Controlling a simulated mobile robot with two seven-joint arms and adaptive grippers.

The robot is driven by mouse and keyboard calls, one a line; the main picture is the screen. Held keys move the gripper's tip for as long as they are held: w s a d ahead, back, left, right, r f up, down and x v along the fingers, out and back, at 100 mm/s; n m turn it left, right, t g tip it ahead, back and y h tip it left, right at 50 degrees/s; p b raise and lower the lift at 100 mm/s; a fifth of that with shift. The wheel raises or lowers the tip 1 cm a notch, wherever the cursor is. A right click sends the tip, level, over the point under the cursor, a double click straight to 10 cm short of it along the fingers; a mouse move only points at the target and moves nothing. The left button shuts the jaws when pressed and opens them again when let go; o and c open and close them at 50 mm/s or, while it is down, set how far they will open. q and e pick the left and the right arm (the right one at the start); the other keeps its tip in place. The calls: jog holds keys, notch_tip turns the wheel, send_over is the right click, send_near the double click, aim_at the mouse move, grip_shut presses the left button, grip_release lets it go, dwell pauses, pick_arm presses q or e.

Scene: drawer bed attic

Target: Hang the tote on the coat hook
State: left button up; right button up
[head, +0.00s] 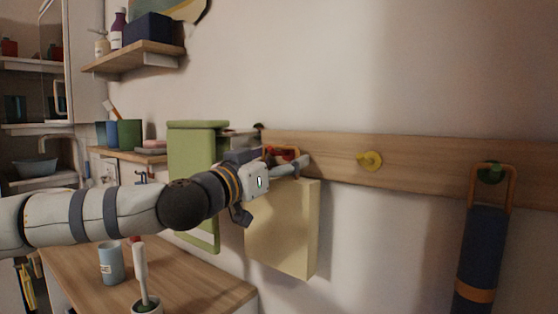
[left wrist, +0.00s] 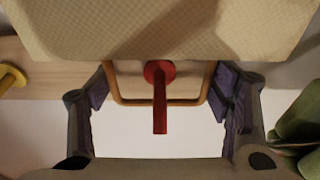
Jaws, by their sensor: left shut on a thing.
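The cream tote (head: 283,232) hangs upright below my left gripper (head: 287,163), against the wall under the wooden hook rail (head: 335,156). In the left wrist view the tote (left wrist: 160,25) fills the top, and its orange-brown handle (left wrist: 160,102) lies between my two fingers. My left gripper is shut on the handle, one finger at each side of it. A red hook (left wrist: 160,92) shows inside the handle loop; it also shows at the fingers in the head view (head: 288,153). I cannot tell whether the handle bears on it. My right gripper is not in view.
A yellow hook (head: 370,161) is free to the right. A dark blue bag (head: 482,248) hangs from a green hook (head: 490,173) farther right. A green hanging item (head: 190,150) is left of the tote. A wooden counter (head: 195,275) with cups stands below.

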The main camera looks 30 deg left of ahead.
pick_arm(q)
jog(key=o, duration=1.8)
